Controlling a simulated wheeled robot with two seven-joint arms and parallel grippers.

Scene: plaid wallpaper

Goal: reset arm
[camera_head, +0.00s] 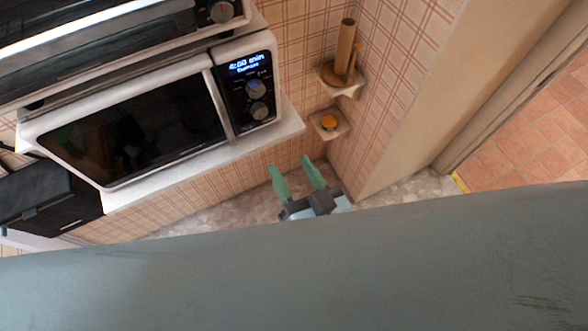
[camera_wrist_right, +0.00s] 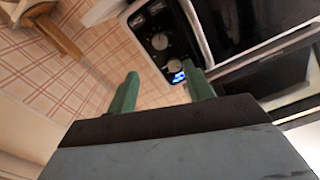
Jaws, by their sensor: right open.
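My right gripper (camera_head: 294,178) shows at the middle of the head view, its two green fingers spread apart with nothing between them. It is below and to the right of the microwave (camera_head: 150,120), clear of it. In the right wrist view the fingers of the right gripper (camera_wrist_right: 160,92) are also apart and empty, pointing toward the plaid wall and the microwave's control panel (camera_wrist_right: 165,40). A large grey-blue surface, apparently part of my own body, fills the bottom of the head view and hides what lies below. My left gripper is not in view.
The white microwave stands on a white shelf (camera_head: 285,128), under another oven-like appliance (camera_head: 110,40). Small corner shelves hold a wooden stand (camera_head: 345,50) and an orange round item (camera_head: 329,122). A doorway to a tiled floor (camera_head: 530,130) opens at the right.

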